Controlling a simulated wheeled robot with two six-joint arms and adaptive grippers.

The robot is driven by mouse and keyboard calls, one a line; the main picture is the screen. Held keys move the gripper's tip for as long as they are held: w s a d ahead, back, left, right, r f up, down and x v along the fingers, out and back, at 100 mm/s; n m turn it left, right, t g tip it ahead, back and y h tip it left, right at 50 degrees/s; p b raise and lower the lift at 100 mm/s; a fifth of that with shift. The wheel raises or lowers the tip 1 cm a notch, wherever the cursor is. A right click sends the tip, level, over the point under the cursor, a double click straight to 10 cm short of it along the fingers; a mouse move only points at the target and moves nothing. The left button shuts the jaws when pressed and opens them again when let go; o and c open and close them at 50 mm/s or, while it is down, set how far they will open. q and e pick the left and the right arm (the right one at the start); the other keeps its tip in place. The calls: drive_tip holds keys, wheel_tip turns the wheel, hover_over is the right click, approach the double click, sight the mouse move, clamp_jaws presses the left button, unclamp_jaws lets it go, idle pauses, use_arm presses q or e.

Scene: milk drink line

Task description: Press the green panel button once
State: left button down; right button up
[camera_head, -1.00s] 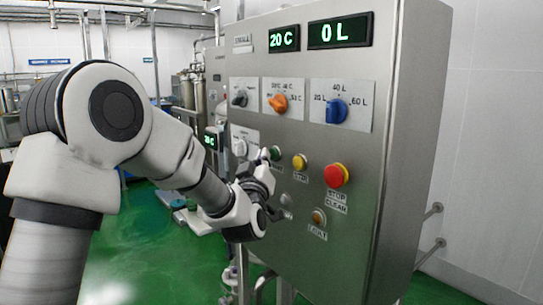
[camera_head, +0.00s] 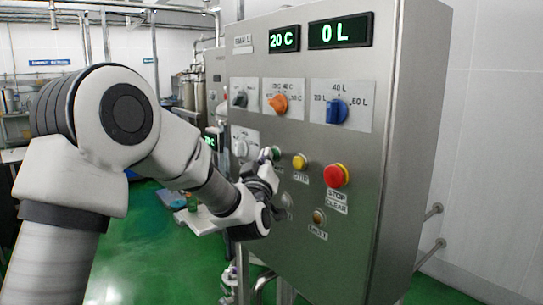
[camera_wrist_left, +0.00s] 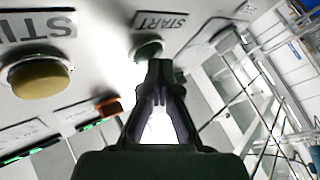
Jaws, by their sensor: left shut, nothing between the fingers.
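The green button (camera_head: 276,153) sits on the front of the steel control panel (camera_head: 265,205), left of the yellow button. In the left wrist view the green button (camera_wrist_left: 149,48) lies beside the START label, just beyond the fingertips. My left gripper (camera_head: 266,158) is shut and empty, with its tips close to the green button's left side. In the left wrist view its fingertips (camera_wrist_left: 160,68) meet and partly overlap the button's lower edge. I cannot tell whether they touch it. My right gripper is not in view.
Close by are a yellow button (camera_head: 299,161), a red stop button (camera_head: 336,175) and a small amber lamp (camera_head: 319,216). Above are an orange knob (camera_head: 278,103) and a blue knob (camera_head: 337,111). Displays read 20 C and 0 L.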

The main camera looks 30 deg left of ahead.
use_arm(q)
drive_tip(key=shift+s, duration=0.1)
drive_tip(key=shift+s+a+b, duration=0.3)
drive_tip(key=shift+s+b, duration=0.15)
drive_tip(key=shift+s, duration=0.2)
drive_tip(key=s, duration=0.1)
drive_tip(key=s+a+b, duration=0.1)
drive_tip(key=s, duration=0.1)
drive_tip(key=s+a, duration=0.1)
drive_tip(key=shift+s+b, duration=0.3)
drive_tip(key=shift+b, duration=0.05)
idle(0.6)
